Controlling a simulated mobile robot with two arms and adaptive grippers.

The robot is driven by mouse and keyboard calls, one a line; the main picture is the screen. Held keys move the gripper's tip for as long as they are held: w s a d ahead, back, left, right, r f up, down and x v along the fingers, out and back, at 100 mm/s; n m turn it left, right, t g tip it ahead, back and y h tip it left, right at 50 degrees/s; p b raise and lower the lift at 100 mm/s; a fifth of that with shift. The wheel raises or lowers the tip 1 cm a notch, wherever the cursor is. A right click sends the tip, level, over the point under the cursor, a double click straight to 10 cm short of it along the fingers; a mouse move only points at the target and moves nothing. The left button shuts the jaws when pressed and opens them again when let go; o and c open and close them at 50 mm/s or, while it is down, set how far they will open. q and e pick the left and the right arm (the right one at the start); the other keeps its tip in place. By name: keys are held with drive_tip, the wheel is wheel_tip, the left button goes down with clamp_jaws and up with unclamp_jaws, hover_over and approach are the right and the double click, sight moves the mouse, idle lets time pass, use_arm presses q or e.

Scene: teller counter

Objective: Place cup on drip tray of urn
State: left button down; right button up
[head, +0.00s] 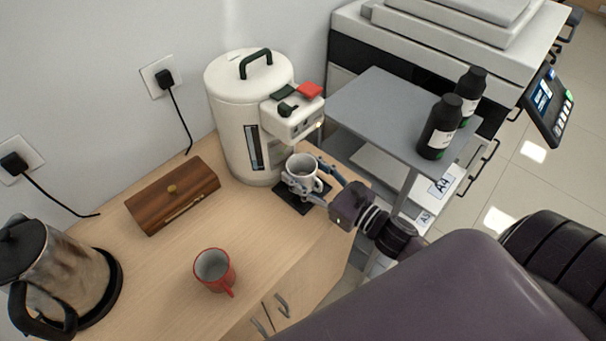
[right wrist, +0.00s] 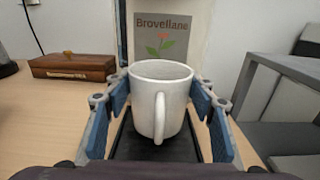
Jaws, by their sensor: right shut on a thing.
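The white urn (head: 235,120) with a black top handle stands against the wall; its printed front shows in the right wrist view (right wrist: 162,45). Its black drip tray (head: 291,204) lies at its foot, under the spout. My right gripper (head: 305,172) is shut on the white cup (head: 302,163), one finger on each side. The cup is upright over the tray (right wrist: 130,148), with its handle toward the wrist camera (right wrist: 158,118). I cannot tell whether its base touches the tray. My left gripper is not in view.
A red mug (head: 213,270) stands on the wooden counter (head: 165,265). A wooden box (head: 172,195) and a kettle (head: 60,270) are to the left. A grey cart (head: 375,105) with two dark bottles stands right of the urn, before a printer (head: 440,45).

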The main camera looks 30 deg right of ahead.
drive_tip(key=shift+f, duration=0.7)
drive_tip(key=shift+f, duration=0.2)
drive_tip(key=o, duration=1.3)
drive_tip(key=shift+r, duration=0.15)
